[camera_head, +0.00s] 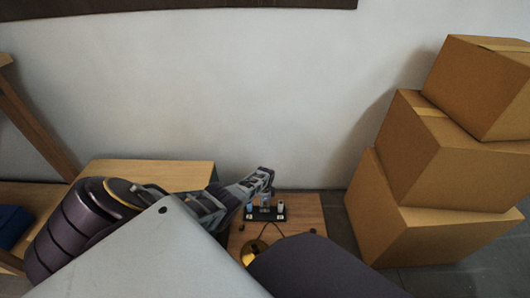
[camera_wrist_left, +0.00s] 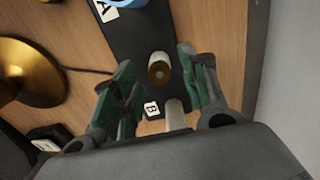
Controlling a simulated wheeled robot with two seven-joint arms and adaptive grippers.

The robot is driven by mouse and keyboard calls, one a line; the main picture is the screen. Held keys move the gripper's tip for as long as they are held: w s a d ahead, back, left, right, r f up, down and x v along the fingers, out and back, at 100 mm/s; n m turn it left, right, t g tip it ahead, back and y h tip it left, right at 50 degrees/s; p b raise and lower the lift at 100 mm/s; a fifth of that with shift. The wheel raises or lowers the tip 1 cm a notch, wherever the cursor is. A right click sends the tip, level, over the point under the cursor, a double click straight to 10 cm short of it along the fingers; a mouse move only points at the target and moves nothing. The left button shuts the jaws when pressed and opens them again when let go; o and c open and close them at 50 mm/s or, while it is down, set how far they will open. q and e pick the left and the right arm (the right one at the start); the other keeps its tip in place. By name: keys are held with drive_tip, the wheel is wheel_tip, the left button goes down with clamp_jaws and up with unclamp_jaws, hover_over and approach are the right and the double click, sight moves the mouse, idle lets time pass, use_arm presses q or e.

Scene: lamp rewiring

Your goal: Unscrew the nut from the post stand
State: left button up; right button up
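A black post stand (camera_head: 271,215) lies on a small wooden table, with small upright pieces on it. In the left wrist view the stand (camera_wrist_left: 137,40) carries labels A (camera_wrist_left: 105,10) and B (camera_wrist_left: 151,108). A pale post (camera_wrist_left: 175,115) stands near label B, partly hidden by the gripper. My left gripper (camera_wrist_left: 157,62) is open above the stand, its green-padded fingers either side of the brass-topped post, with gaps. It also shows in the head view (camera_head: 264,178). My right gripper is out of view.
A brass lamp base (camera_head: 253,253) with a dark cord sits on the table (camera_head: 305,208) near the stand. A blue cup (camera_wrist_left: 128,3) is at the stand's far end. Stacked cardboard boxes (camera_head: 420,215) stand at the right. A white wall (camera_head: 250,90) rises behind.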

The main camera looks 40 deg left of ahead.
use_arm(q)
clamp_jaws()
drive_tip(key=shift+w+n, duration=0.1)
drive_tip(key=shift+n, duration=2.1)
drive_tip(key=shift+r+n+p, duration=0.1)
drive_tip(key=shift+n+p, duration=0.25)
drive_tip(key=shift+n, duration=1.45)
drive_tip(key=shift+n, duration=0.3)
drive_tip(key=shift+n, duration=3.6)
drive_tip(key=shift+w, duration=0.1)
